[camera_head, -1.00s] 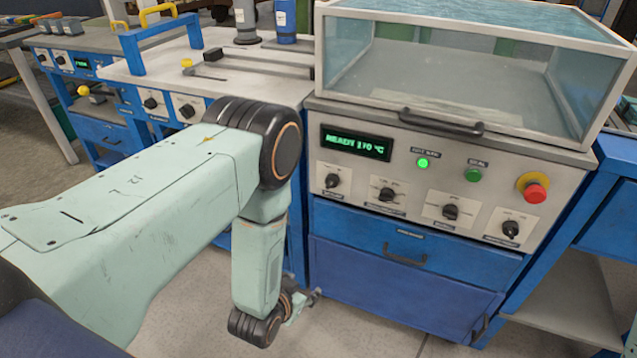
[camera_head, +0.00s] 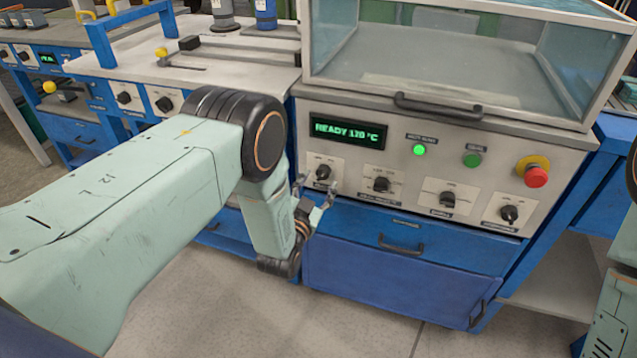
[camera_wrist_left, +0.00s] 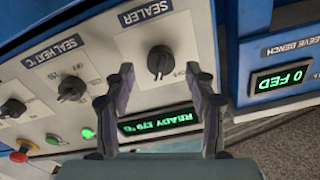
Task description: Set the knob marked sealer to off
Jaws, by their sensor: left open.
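The sealer knob (camera_head: 323,172) is the leftmost black knob on the grey panel, below the green display. In the left wrist view the knob (camera_wrist_left: 160,62) sits on a white plate under the label SEALER, which shows upside down. Its exact setting is too small to read. My left gripper (camera_head: 315,191) is open and empty, just in front of and slightly below this knob. In the wrist view its fingers (camera_wrist_left: 160,72) stand on either side of the knob, apart from it as far as I can tell. My right gripper is out of view.
The display (camera_head: 347,131) reads READY with a temperature. More knobs, such as the seal heat knob (camera_head: 381,184), line up to the right, then a red emergency button (camera_head: 536,176). A clear hood (camera_head: 450,60) stands above the panel. A blue drawer (camera_head: 400,238) lies below.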

